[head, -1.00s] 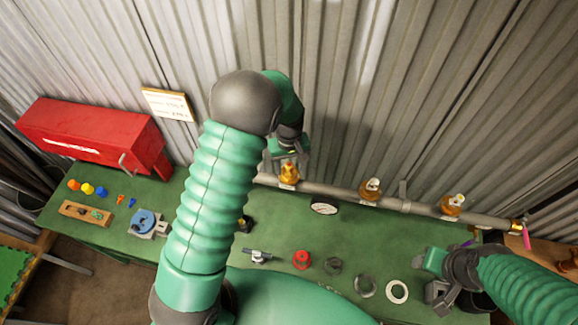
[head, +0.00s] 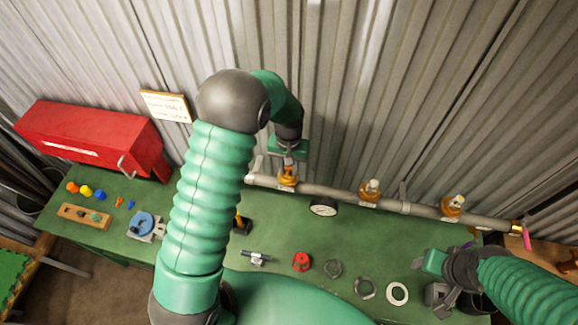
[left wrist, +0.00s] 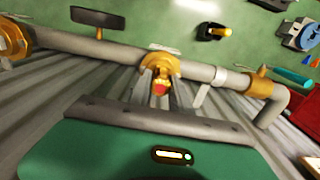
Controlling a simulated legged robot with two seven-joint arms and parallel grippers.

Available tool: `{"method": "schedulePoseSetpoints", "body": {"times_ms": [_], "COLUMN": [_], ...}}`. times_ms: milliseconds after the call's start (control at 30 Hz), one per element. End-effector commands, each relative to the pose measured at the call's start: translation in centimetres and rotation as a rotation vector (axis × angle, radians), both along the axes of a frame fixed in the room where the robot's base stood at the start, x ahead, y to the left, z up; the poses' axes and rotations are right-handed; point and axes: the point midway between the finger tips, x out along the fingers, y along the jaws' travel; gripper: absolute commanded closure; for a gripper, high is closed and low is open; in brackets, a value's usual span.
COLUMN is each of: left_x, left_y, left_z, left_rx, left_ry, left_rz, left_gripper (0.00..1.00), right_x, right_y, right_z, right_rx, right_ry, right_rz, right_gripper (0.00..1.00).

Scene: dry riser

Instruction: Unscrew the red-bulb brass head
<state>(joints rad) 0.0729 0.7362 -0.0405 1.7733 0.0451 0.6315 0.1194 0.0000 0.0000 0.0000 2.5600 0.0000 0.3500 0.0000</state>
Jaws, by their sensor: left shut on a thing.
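The red-bulb brass head (left wrist: 160,84) hangs from a brass fitting on the grey pipe in the left wrist view. In the head view the brass fitting (head: 288,179) at the pipe's left part lies right below my left gripper (head: 288,163). My left gripper is shut on the brass head; its fingertips are small and partly hidden in the head view. In the left wrist view my green gripper body fills the bottom. My right gripper (head: 434,281) is at the bench's right end, away from the pipe; its jaw opening is unclear.
The pipe (head: 335,192) runs along the corrugated wall, with two more brass heads (head: 370,189) (head: 453,205) to the right. A red valve wheel (head: 302,262), rings and a blue vise (head: 144,225) stand on the green bench (head: 275,225).

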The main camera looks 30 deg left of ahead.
Motion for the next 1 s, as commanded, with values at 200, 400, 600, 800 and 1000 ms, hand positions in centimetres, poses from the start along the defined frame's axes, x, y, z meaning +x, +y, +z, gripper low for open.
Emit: {"method": "schedulePoseSetpoints", "body": {"times_ms": [200,400,600,800,1000], "left_x": [-0.1,-0.1,-0.1,-0.2,-0.2], "left_y": [0.0,0.1,0.1,0.2,0.2], "left_z": [0.2,0.0,0.1,0.4,0.0], "left_rx": [0.003,0.002,0.002,0.004,0.002], "left_ry": [0.001,0.002,0.002,0.002,0.0], "left_rz": [0.303,0.508,0.537,0.941,1.006], "left_gripper": [1.0,1.0,1.0,1.0,1.0], "right_x": [0.0,0.0,0.0,0.0,0.0], "right_y": [0.0,0.0,0.0,0.0,0.0], "right_z": [0.8,1.0,1.2,3.0,2.8], "right_rx": [0.0,0.0,0.0,0.0,0.0], "right_ry": [0.0,0.0,0.0,0.0,0.0], "right_rz": [0.0,0.0,0.0,0.0,0.0], "right_gripper": [0.45,0.45,0.45,0.45,0.45]}}
